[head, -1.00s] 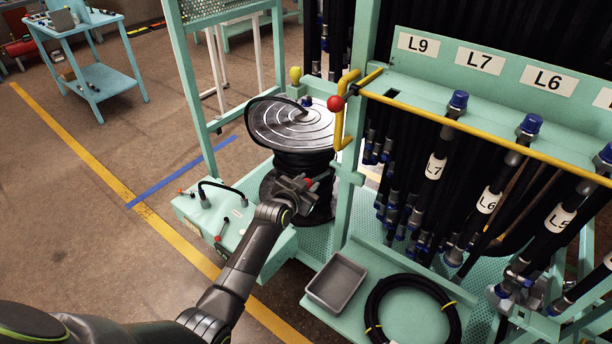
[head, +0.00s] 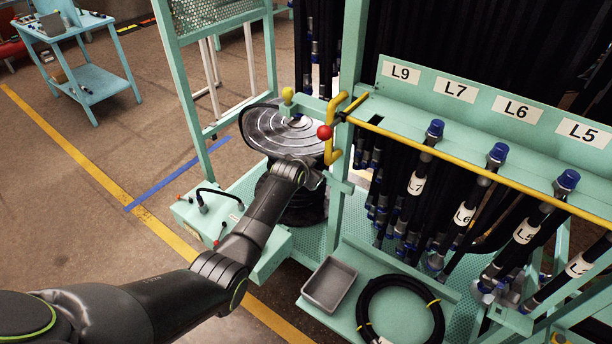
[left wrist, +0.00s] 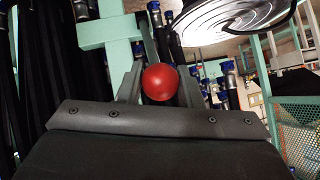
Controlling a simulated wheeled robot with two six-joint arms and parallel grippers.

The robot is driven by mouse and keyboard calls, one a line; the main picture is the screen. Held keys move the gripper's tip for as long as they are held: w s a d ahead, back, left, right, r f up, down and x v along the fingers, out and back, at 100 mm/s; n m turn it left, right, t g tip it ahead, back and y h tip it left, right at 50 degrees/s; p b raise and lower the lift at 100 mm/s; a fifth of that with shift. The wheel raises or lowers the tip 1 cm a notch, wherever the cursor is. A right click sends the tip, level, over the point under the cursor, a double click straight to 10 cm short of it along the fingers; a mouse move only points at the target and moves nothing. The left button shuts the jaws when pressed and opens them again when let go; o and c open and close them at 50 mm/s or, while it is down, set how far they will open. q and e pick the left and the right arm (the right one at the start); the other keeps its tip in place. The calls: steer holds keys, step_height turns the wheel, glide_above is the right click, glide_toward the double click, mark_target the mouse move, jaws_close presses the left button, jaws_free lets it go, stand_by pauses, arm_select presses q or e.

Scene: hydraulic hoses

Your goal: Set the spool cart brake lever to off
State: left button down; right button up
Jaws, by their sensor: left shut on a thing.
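My left gripper (head: 314,178) is at the right side of the spool cart, beside the black hose spool (head: 288,132). In the left wrist view, a red ball knob (left wrist: 160,82) sits between the two fingers, and the gripper is shut on it. The spool's pale top disc also shows in the left wrist view (left wrist: 232,18). My right gripper is not in view.
A hose rack with labelled hoses (head: 415,183) stands to the right. A grey tray (head: 328,284) and a coiled black hose (head: 400,310) lie low in front.

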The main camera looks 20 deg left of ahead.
arm_select(q)
steer(key=shift+w+d+r, duration=0.2)
steer(key=shift+w+r, duration=0.45)
steer(key=c, duration=1.3)
jaws_free()
steer(key=shift+o, duration=1.3)
steer(key=shift+f, duration=0.2)
steer(key=shift+s, duration=0.1)
steer(key=shift+s+r, duration=0.4)
steer(key=shift+s, duration=0.2)
steer(key=v, duration=1.5)
steer(key=shift+s+r+b, duration=0.25)
steer(key=shift+r+b, duration=0.05)
steer(key=shift+b, duration=0.05)
